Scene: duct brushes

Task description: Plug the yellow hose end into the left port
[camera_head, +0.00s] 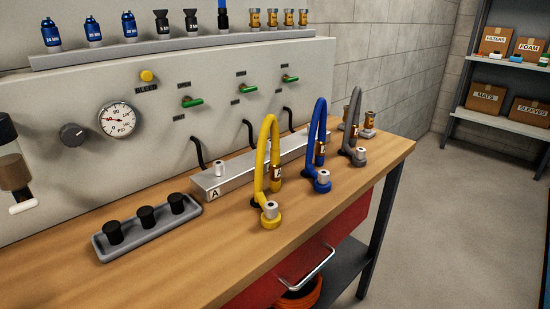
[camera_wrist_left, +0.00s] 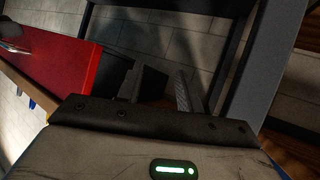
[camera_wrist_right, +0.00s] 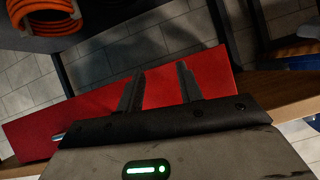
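The yellow hose (camera_head: 262,150) stands on the bench as a tall arch. A brass fitting with a tag (camera_head: 278,172) shows on its right leg, and a yellow foot with a silver collar (camera_head: 270,213) is at its base. I cannot tell whether the fitting touches anything. Behind it to the left lies a long metal block (camera_head: 208,184) marked A, with a silver port (camera_head: 219,168) standing open at its left end. The block's other ports are mostly hidden by hoses. My left gripper (camera_wrist_left: 168,88) and right gripper (camera_wrist_right: 160,85) are open and empty, away from the hose; neither shows in the head view.
A blue hose (camera_head: 319,125) and a grey hose (camera_head: 354,120) stand right of the yellow one. A grey tray (camera_head: 140,236) with black caps lies at the left front. A gauge panel (camera_head: 70,180) backs the bench. The wooden front (camera_head: 210,262) is clear.

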